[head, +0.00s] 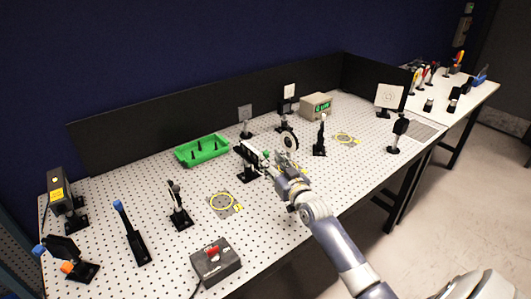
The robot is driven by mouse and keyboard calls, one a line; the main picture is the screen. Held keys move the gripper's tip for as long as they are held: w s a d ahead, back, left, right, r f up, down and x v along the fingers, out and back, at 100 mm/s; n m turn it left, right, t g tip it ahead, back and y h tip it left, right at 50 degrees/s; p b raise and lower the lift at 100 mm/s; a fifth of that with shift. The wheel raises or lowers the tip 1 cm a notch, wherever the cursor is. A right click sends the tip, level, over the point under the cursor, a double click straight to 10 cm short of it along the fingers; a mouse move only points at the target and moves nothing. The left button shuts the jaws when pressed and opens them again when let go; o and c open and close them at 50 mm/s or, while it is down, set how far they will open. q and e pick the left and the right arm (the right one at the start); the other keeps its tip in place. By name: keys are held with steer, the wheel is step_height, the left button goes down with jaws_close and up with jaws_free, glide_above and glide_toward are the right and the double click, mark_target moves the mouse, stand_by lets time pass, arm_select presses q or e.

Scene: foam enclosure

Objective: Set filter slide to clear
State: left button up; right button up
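What looks like the filter slide (248,152) is a pale bar on a black mount near the middle of the perforated optical table (150,228). A small green part shows at its right end. My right gripper (276,162) reaches in from the lower right, with its fingers close beside that right end. I cannot tell whether they touch it or how far they are apart. The slide's position markings are too small to read. My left gripper is not in view.
A round black-rimmed optic (289,141) stands just behind my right gripper, and a black post mount (320,138) stands to its right. A green tray (202,150) lies behind left. A grey box with a red switch (215,262) sits at the front edge. Black panels close the back.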

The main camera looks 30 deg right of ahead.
mark_target(268, 156)
steer(key=w, duration=0.3)
steer(key=shift+d+r, duration=0.1)
steer(key=shift+d, duration=0.1)
steer(key=shift+w, duration=0.7)
steer(key=c, duration=0.8)
jaws_close()
steer(key=shift+w, duration=0.4)
steer(key=w+b, duration=0.2)
steer(key=shift+w+a, duration=0.1)
steer(key=shift+w, duration=0.3)
steer(key=shift+r, duration=0.1)
steer(key=o, duration=0.5)
jaws_free()
steer(key=o, duration=0.3)
steer(key=shift+w, duration=0.1)
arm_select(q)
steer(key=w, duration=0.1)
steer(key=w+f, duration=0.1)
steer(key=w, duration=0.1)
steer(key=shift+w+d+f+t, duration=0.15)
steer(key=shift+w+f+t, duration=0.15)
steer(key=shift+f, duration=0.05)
arm_select(e)
steer(key=shift+w+f, duration=0.1)
steer(key=shift+f, duration=0.1)
